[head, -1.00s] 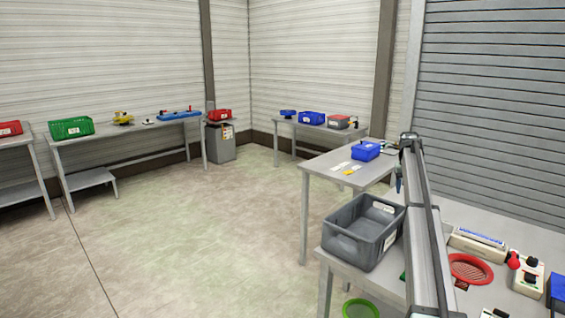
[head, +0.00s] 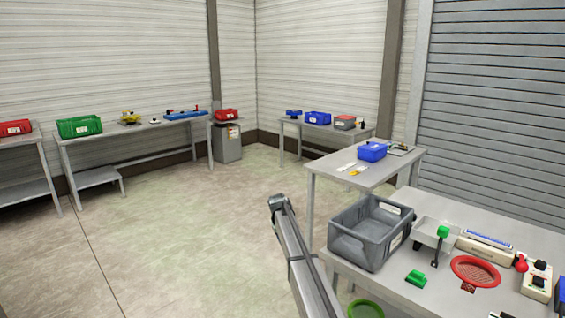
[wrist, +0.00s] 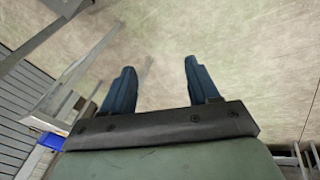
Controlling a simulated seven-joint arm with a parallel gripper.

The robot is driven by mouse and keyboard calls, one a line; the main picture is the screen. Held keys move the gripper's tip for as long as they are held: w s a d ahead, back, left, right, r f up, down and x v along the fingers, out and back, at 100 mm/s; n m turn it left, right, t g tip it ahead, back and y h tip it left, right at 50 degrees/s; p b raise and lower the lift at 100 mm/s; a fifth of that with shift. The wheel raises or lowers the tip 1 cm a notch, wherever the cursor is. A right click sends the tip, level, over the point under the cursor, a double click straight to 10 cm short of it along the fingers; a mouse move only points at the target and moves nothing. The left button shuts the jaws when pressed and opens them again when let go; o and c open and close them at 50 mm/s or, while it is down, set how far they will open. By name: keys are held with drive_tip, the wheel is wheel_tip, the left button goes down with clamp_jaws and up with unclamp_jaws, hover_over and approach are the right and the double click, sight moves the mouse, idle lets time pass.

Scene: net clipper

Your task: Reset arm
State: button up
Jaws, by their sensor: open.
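My gripper (wrist: 158,85) shows in the wrist view with its two dark blue fingers spread apart. Nothing is between them, only the concrete floor beyond. In the head view my arm reaches up from the bottom, left of the near table (head: 415,285), over open floor. The gripper itself cannot be made out there.
On the near table are a grey crate (head: 372,238), a green-topped tool (head: 441,238), a green block (head: 416,278), a red round net (head: 475,271) and a white device (head: 487,246). A green hoop (head: 365,309) is low beside it. The left floor is clear.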

drive_tip(key=s+a+f+n, duration=0.2)
drive_tip(key=s+a+f, duration=1.1)
drive_tip(key=s+f+y, duration=0.1)
drive_tip(key=s+f, duration=0.8)
drive_tip(key=s, duration=0.2)
drive_tip(key=s+d+f+m+g, duration=0.1)
drive_tip(key=s+d+f+g, duration=0.1)
drive_tip(key=s+d+f, duration=0.55)
drive_tip(key=s+d+f+m+g, duration=0.1)
drive_tip(key=s+d+f, duration=0.3)
drive_tip(key=s, duration=0.6)
drive_tip(key=s+d+f+m+g, duration=0.15)
drive_tip(key=s+d+f, duration=0.25)
drive_tip(key=s+d, duration=0.45)
drive_tip(key=s+d+m+g, duration=0.1)
drive_tip(key=s+d, duration=0.3)
drive_tip(key=s, duration=1)
drive_tip(key=s+d+f+m+g+y, duration=0.1)
drive_tip(key=s+d+g, duration=0.3)
drive_tip(key=s, duration=0.9)
drive_tip(key=shift+s+f+m+g, duration=0.2)
drive_tip(key=shift+s+m+g, duration=0.15)
drive_tip(key=shift+s+m, duration=0.1)
